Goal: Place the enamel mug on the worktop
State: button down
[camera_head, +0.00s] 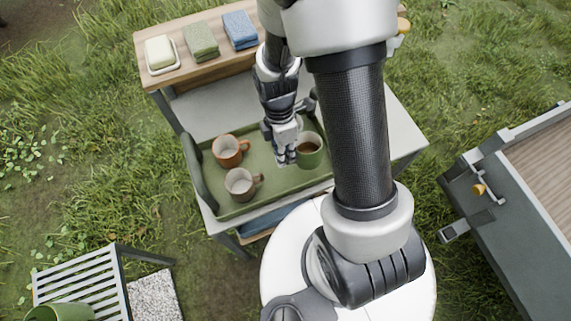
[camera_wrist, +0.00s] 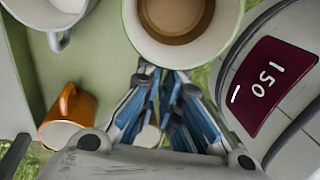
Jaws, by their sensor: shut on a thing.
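A green mug (camera_head: 308,150) with a pale rim and a brown inside stands upright at the right end of a green tray (camera_head: 262,192). My gripper (camera_head: 285,155) is at the mug's left side, fingers pointing down. In the wrist view the fingertips (camera_wrist: 160,78) are closed together at the near side of the green mug (camera_wrist: 180,22). The fingers hide the gripped part, probably the handle. The tray lies on a light grey worktop (camera_head: 397,130). I cannot tell by material which mug is enamel.
An orange mug (camera_head: 228,150) and a greyish mug (camera_head: 241,184) stand in the tray's left half. A wooden shelf (camera_head: 195,72) behind holds a soap dish and folded cloths. Bare worktop shows behind the tray and to its right.

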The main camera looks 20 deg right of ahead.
jog(key=shift+f+b, duration=0.6)
jog(key=shift+f, duration=1.95)
jog(key=shift+f, duration=0.2)
jog(key=c, duration=1.8)
grip_release()
